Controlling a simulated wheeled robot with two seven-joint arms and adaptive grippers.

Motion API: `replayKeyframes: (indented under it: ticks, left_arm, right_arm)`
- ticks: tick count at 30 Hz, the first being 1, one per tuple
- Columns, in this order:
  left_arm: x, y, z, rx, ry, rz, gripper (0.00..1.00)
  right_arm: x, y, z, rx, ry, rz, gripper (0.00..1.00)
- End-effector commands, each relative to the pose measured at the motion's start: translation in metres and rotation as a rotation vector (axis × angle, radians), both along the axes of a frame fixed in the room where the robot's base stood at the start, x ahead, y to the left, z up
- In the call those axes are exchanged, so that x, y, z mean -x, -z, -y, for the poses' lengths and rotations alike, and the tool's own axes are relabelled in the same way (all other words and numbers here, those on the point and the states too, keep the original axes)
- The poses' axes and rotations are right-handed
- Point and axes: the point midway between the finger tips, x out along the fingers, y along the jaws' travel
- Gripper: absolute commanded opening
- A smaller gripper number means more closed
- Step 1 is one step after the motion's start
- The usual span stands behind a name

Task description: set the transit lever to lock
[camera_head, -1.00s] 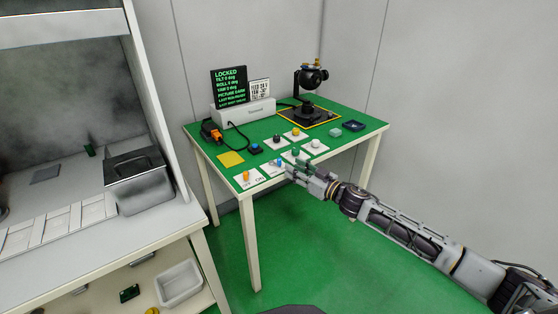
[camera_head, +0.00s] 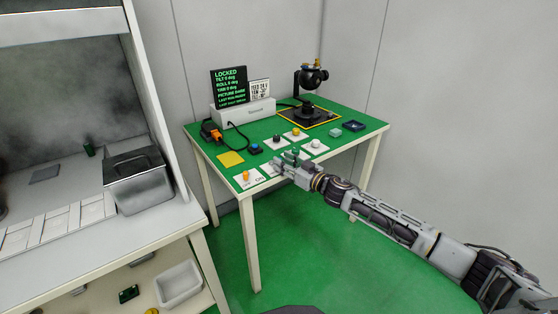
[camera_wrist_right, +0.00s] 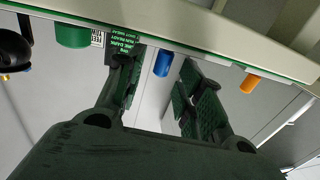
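The control table (camera_head: 350,125) carries several cards with coloured levers and knobs. My right gripper (camera_head: 279,164) is at the table's near edge and hides the card beneath it in the head view. In the right wrist view, the gripper (camera_wrist_right: 160,72) is open, with a blue lever (camera_wrist_right: 162,62) in the gap between its fingers; I see no clear contact. An orange lever (camera_head: 246,175) stands left of the gripper and also shows in the wrist view (camera_wrist_right: 250,83). I cannot read which lever is labelled transit. The display (camera_head: 229,86) reads LOCKED. My left gripper is out of view.
A green knob (camera_wrist_right: 73,36) is beside the gripper. Black (camera_head: 277,139), yellow (camera_head: 296,132) and white (camera_head: 315,143) knobs stand farther back. The gimbal camera (camera_head: 313,78) stands at the back right. A grey bench with a lidded box (camera_head: 138,180) is at left.

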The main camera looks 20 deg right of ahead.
Motion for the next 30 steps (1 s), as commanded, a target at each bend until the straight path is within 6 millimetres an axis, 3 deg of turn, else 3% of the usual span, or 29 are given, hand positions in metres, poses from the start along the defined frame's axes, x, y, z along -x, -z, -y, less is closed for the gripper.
replayKeyframes:
  ticks: [12,26,30]
  left_arm:
    - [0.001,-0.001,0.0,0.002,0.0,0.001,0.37]
    - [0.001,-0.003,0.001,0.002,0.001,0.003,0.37]
    - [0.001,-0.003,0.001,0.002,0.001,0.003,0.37]
  right_arm:
    - [-0.021,0.0,-0.012,0.0,0.0,0.0,0.37]
    - [-0.025,0.0,-0.014,0.0,0.0,-0.001,0.37]
    - [-0.025,0.0,-0.014,0.0,0.0,-0.001,0.23]
